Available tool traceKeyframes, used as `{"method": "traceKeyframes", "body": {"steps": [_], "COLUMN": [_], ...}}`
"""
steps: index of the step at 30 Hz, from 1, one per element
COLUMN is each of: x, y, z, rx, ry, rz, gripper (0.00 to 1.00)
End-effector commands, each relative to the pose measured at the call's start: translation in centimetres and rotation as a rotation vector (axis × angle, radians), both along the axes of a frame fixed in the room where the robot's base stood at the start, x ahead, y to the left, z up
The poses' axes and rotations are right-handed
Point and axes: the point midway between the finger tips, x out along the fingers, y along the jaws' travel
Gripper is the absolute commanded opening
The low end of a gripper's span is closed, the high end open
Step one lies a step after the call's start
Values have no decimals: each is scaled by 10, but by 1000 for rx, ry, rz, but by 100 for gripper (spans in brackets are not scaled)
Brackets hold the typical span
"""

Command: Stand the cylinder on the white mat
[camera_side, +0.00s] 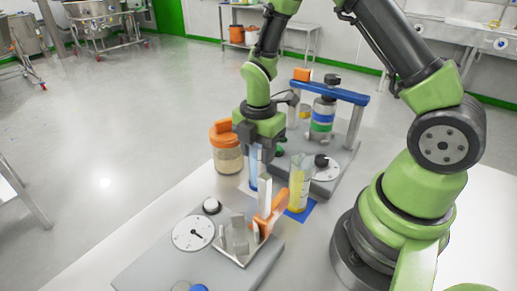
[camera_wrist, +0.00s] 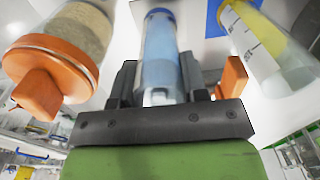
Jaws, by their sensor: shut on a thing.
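My gripper (camera_side: 256,148) points down and is shut on a clear cylinder with blue liquid (camera_side: 254,168). In the wrist view the cylinder (camera_wrist: 160,55) sits between the two fingers (camera_wrist: 158,92), its blue foot at the far end. It looks upright. A pale patch around the foot, seemingly the white mat (camera_wrist: 190,18), shows in the wrist view. A second cylinder, with yellow liquid (camera_side: 299,185), stands on a blue mat (camera_side: 302,213) to the right.
An orange-lidded jar (camera_side: 227,150) stands close on the left. A grey device with a dial (camera_side: 193,233), metal pieces and an orange part (camera_side: 276,205) are in front. Behind is a grey stand with a blue bar (camera_side: 335,90) and a banded bottle (camera_side: 322,120).

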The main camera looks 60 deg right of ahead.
Motion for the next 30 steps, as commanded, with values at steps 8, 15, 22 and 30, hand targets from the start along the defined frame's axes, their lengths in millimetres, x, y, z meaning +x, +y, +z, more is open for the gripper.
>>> {"method": "traceKeyframes", "body": {"steps": [8, 15, 22, 30], "x": [0, 0, 1, 2], "y": [0, 0, 0, 0], "z": [-3, -3, 21, 82], "rx": [0, 0, -1, 0], "ry": [0, 0, -6, -9], "rz": [-1, 0, 0, 0], "gripper": [66, 66, 66, 66]}}
